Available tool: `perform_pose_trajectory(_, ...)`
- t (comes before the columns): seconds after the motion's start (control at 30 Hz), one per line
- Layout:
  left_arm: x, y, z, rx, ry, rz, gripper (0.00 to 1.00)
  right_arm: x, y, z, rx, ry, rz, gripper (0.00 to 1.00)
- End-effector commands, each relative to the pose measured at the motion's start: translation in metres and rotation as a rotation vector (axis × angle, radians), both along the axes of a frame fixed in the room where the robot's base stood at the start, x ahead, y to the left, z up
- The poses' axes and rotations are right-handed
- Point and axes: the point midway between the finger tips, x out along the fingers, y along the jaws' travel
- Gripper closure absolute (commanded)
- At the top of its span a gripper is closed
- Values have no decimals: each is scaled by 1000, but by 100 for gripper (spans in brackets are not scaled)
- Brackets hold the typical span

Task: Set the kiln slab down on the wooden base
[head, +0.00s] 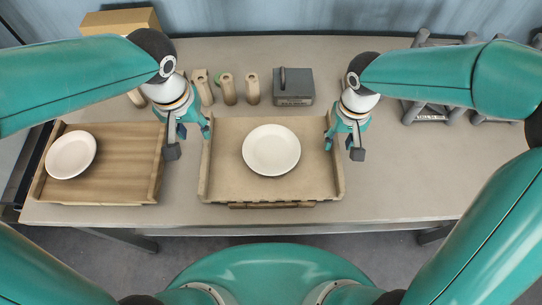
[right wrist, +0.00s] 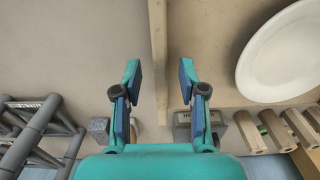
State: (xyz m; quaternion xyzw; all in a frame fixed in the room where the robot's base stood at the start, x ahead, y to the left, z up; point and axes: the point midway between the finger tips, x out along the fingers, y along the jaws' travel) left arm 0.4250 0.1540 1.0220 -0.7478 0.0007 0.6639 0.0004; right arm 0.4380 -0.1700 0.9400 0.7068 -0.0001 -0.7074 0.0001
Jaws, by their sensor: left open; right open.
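The kiln slab (head: 225,170) is a wide tan board with raised left and right sides, in the middle of the table. A white plate (head: 270,150) lies on it; part of the plate also shows in the right wrist view (right wrist: 285,60). A darker wooden strip, seemingly the wooden base (head: 272,205), shows below the slab's front edge; the rest is hidden, and I cannot tell whether they touch. My left gripper (head: 189,141) is open at the slab's left side. My right gripper (head: 343,147) is open at its right side; its wrist view shows the side wall (right wrist: 158,60) between the spread fingers (right wrist: 159,82).
A brown wooden tray (head: 125,170) with another white plate (head: 71,155) is at the left. Several wooden blocks (head: 228,88) and a grey weight-like box (head: 293,88) stand behind the slab. Grey frames (head: 430,108) stand at the back right. The table's front right is clear.

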Motion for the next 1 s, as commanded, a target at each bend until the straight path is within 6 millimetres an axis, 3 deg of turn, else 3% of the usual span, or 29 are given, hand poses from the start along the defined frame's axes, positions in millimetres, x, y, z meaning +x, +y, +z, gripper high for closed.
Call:
perform_pose_trajectory(0.2, 0, 0, 0, 0, 0, 0, 59, 2, 0, 47, 2, -6, -1, 59)
perform_pose_trajectory(0.4, 0, 0, 0, 0, 0, 0, 59, 1, 0, 76, 1, -3, -1, 59)
perform_pose_trajectory(0.6, 0, 0, 0, 0, 0, 0, 59, 0, 0, 86, 0, 0, -1, 59)
perform_pose_trajectory(1.0, 0, 0, 0, 0, 0, 0, 59, 0, 0, 86, 0, 0, -1, 59)
